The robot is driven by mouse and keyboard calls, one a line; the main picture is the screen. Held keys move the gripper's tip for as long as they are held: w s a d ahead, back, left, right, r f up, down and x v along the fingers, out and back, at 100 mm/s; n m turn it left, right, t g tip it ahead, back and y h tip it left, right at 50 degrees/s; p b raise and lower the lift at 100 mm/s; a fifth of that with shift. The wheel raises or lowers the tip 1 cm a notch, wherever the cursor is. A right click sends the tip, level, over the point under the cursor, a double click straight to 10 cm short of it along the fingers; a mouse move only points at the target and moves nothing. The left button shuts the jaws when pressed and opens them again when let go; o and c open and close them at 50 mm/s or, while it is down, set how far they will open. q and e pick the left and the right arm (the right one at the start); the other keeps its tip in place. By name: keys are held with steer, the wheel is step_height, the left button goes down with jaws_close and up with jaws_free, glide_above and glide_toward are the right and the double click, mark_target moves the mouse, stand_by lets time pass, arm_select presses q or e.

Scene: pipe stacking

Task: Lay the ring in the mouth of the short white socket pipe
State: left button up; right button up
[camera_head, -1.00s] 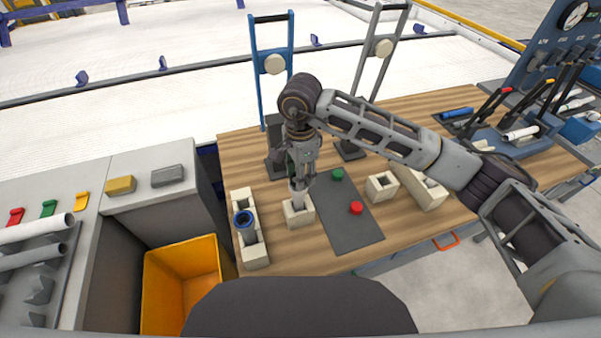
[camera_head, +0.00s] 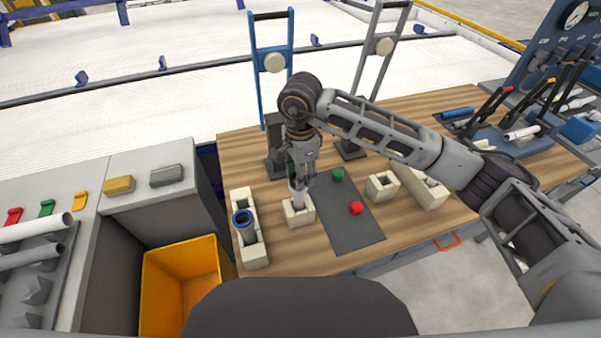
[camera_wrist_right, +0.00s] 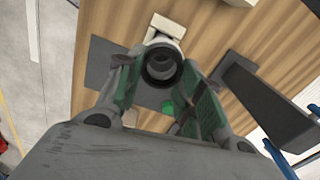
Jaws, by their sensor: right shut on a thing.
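The short white socket pipe (camera_head: 298,199) stands upright in a single beige block (camera_head: 299,216) on the wooden table. My right gripper (camera_head: 299,179) points down directly over the pipe's mouth. In the right wrist view, its green-padded fingers (camera_wrist_right: 162,82) are closed on the dark ring (camera_wrist_right: 159,82). The ring lines up with the white pipe (camera_wrist_right: 163,42) beyond it. I cannot tell whether the ring touches the pipe's mouth. In the head view the ring is too small and hidden to make out. My left gripper is not in view.
A double beige block (camera_head: 257,256) with a blue-collared pipe (camera_head: 243,221) stands at the left. A dark mat (camera_head: 350,228) carries a green button (camera_head: 338,174) and a red button (camera_head: 357,208). More blocks (camera_head: 382,187) stand to the right. A blue-handled stand (camera_head: 262,90) rises behind my gripper.

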steer(key=shift+f+b, duration=0.5)
steer(key=shift+b, duration=1.4)
stand_by(3.7)
steer(key=o, duration=0.8)
steer(key=shift+o, duration=0.4)
steer(key=o, duration=0.4)
steer(key=shift+r, duration=0.15)
steer(key=shift+r+p, duration=0.5)
steer(key=shift+r, duration=1)
